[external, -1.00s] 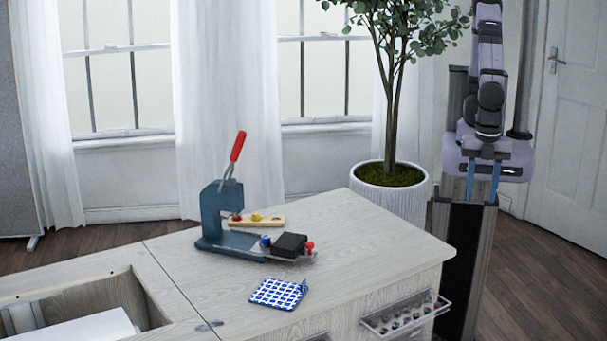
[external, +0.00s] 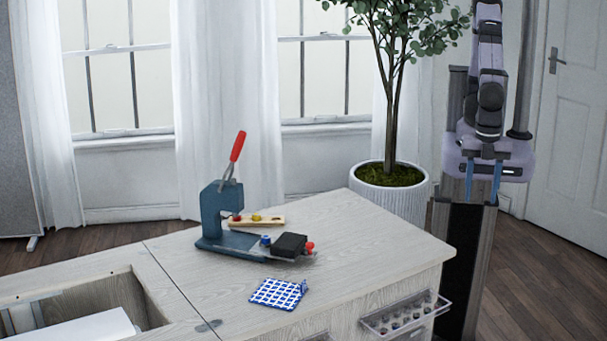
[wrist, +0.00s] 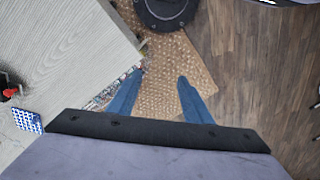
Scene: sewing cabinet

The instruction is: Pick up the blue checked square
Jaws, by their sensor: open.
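The blue checked square (external: 278,293) lies flat on the cabinet top near its front edge, with one corner looking slightly raised. It also shows at the left edge of the wrist view (wrist: 27,120). My gripper (external: 482,196) is off to the right of the cabinet, well apart from the square. In the wrist view its two blue fingers (wrist: 160,90) are spread and empty, pointing over the floor beside the cabinet.
A blue press (external: 225,225) with a red handle stands on the cabinet (external: 370,240) behind the square. A black block (external: 289,245) sits at its front. A clear tray (external: 405,313) sticks out from the cabinet front. A potted plant (external: 390,185) stands behind.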

